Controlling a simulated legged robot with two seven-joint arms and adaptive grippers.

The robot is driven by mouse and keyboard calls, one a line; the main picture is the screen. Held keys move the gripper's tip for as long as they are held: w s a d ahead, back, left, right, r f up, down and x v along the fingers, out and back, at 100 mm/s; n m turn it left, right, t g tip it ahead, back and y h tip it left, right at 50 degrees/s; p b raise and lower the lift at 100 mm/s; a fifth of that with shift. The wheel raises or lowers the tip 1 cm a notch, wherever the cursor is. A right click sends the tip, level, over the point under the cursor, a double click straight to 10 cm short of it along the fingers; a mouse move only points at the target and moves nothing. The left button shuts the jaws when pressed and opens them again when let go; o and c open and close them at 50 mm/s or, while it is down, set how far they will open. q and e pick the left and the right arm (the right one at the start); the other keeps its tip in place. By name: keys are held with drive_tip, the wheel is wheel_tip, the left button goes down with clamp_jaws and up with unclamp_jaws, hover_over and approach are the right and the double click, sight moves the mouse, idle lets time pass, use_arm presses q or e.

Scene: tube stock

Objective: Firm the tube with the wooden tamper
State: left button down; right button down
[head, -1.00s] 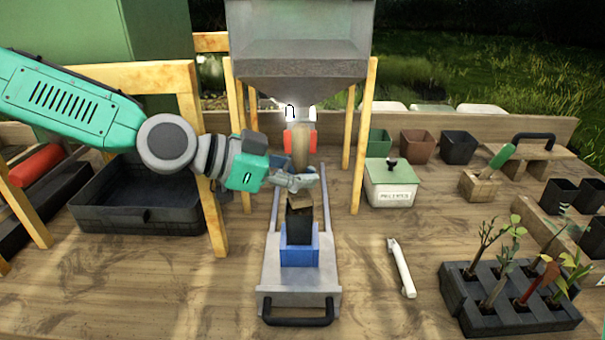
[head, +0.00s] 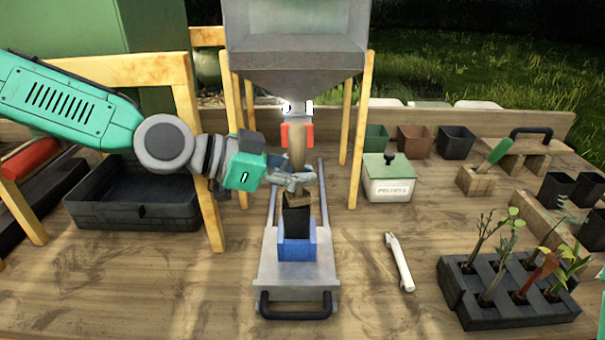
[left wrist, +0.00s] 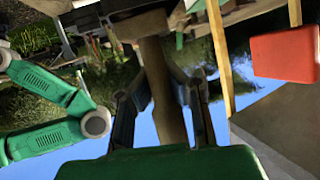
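The wooden tamper (head: 297,150) stands roughly upright below the hopper, its handle gripped by my left gripper (head: 298,180). In the left wrist view the fingers (left wrist: 162,105) lie on either side of the handle (left wrist: 160,75). The tamper's wooden block (head: 296,199) is at the mouth of the black tube (head: 297,222). I cannot tell how far, if at all, it is inside. The tube stands in a blue holder (head: 297,250). My right gripper is not in view.
The holder sits on a metal slide (head: 297,272) with a black handle. A grey hopper (head: 295,60) on wooden legs is overhead. A white bar (head: 400,262) and a dark seedling tray (head: 505,300) are at right. A black bin (head: 130,212) is at left.

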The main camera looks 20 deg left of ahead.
sight(301, 123)
use_arm(q)
drive_tip(key=shift+f, duration=0.1)
idle(0.3)
drive_tip(key=shift+r+p, duration=4.25)
drive_tip(key=shift+r, duration=1.3)
drive_tip(key=shift+f, duration=0.1)
